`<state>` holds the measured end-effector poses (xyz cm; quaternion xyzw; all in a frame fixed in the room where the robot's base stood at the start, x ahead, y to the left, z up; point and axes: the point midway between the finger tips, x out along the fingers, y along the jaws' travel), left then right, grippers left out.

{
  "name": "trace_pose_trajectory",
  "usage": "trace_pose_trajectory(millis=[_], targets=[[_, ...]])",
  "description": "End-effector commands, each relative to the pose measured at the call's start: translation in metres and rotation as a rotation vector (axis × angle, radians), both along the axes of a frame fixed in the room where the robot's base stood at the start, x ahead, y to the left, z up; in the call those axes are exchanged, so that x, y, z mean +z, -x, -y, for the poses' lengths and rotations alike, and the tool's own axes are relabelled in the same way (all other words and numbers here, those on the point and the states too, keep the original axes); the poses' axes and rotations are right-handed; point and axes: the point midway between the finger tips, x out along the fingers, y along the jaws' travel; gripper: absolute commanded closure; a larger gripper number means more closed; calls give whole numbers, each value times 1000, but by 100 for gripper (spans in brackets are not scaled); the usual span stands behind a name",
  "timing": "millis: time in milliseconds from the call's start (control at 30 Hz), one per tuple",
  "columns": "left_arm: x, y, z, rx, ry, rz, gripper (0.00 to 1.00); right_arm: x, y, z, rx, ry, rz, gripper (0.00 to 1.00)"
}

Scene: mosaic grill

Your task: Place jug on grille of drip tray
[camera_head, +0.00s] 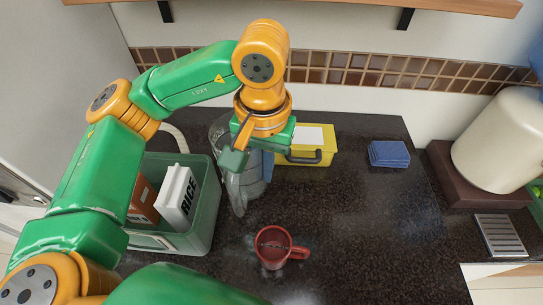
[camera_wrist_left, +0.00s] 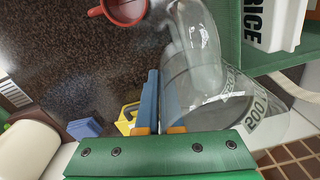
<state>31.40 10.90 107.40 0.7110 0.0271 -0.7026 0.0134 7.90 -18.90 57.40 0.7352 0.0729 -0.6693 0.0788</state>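The clear glass jug (camera_head: 236,190) stands on the dark counter beside the green crate, its handle toward me. It shows large in the left wrist view (camera_wrist_left: 205,75), with printed markings. My left gripper (camera_head: 266,168) points down at the jug's right side. In the left wrist view its blue fingers (camera_wrist_left: 159,100) are close together with the jug's wall seemingly between them; the arm hides part of this contact. The drip tray's slatted grille (camera_head: 500,236) is at the far right, below the cream dispenser, and bare. My right gripper is out of view.
A red mug (camera_head: 272,247) stands in front of the jug. A green crate (camera_head: 206,218) with a rice carton (camera_head: 178,197) is at left. A cream dispenser (camera_head: 497,140) stands at right. The middle-right counter is clear.

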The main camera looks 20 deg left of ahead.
Motion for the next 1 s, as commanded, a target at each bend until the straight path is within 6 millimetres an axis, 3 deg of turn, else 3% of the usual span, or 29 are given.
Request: trace_pose_trajectory(millis=[200, 333, 500, 867, 900, 1000], targets=[[-42, -36, -14, 2, -1, -4, 100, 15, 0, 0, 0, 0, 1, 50], [-59, -48, -19, 1, -2, -3, 100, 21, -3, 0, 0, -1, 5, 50], [-88, -48, -18, -2, 1, -1, 100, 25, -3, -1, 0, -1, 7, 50], [-94, -48, -17, -2, 3, 2, 100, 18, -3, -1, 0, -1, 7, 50], [-93, -48, -17, -2, 3, 2, 88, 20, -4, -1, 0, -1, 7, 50], [-92, -48, -17, -2, 3, 1, 67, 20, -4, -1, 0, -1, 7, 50]])
